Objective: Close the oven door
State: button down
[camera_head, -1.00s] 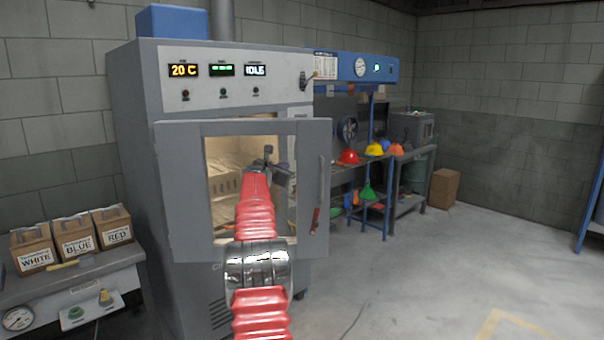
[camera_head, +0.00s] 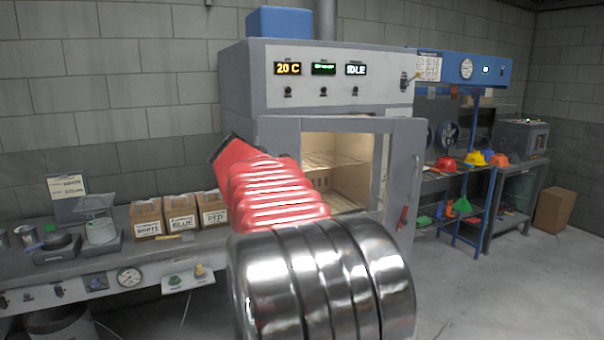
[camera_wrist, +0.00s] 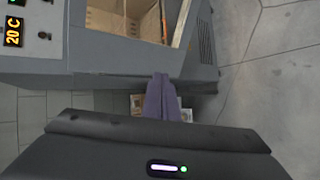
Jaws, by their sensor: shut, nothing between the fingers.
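The grey oven (camera_head: 235,100) stands against the back wall. Its framed door (camera_head: 282,135) stands ajar in front of the lit cavity (camera_head: 335,165), with a large window and an upright handle (camera_head: 415,185) on its right side. How wide the gap is cannot be told. My red and silver arm hides the door's lower left. In the wrist view the picture is turned sideways, and my gripper (camera_wrist: 162,98) is shut and empty, appearing beside the left side of the oven front (camera_wrist: 60,65). I cannot tell whether it touches anything.
A bench (camera_head: 215,240) with labelled paper bags (camera_head: 180,215), a scale and gauges stands left of the oven. Shelves with coloured hard hats (camera_head: 475,158) stand to the right, beside a cardboard box (camera_head: 553,210). The floor (camera_head: 480,290) at right is clear.

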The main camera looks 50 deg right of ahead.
jog(key=s+a+f+m+t+y, duration=0.1)
jog(key=s+a+f+m+y, duration=0.2)
jog(key=a, duration=1)
jog(key=s+a+f+m+y, duration=0.15)
jog(key=s+a+f, duration=0.3)
jog(key=a, duration=0.85)
jog(key=s+a+f+m+y, duration=0.1)
jog(key=s+a+f+y, duration=0.2)
jog(key=s+a+f, duration=0.2)
jog(key=s+a+f+m+y, duration=0.1)
jog(key=s+a+f+y, duration=0.2)
jog(key=s+a+f, duration=0.3)
jog(key=s+a, duration=0.5)
jog(key=a, duration=0.3)
jog(key=shift+a+f+g, duration=0.25)
jog(key=shift+a+g, duration=0.05)
jog(key=shift+s+m, duration=0.25)
